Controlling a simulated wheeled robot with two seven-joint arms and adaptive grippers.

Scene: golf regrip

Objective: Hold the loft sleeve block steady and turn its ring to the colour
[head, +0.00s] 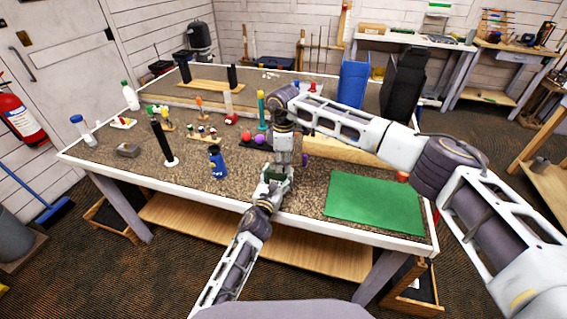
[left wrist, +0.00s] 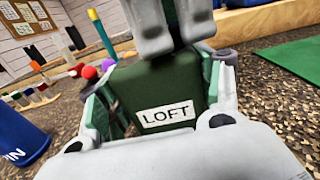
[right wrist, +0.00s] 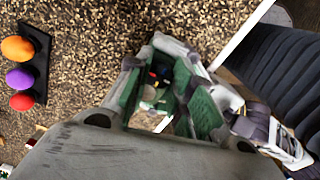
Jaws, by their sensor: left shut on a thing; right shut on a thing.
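The loft sleeve block (left wrist: 150,80) is dark green with a white LOFT label and stands near the table's front edge. It is small in the head view (head: 277,178). My left gripper (head: 274,176) is shut on it, one finger on each side, in the left wrist view (left wrist: 165,100). My right gripper (head: 284,155) comes down from above, fingers pointing down at the block's top. In the right wrist view (right wrist: 165,95) its green pads close around the ring area. The ring is mostly hidden by the fingers, and I cannot read its colour setting.
A green mat (head: 375,203) lies to the right. A dark tray with coloured balls (right wrist: 30,75) lies close by. The table's front edge is near.

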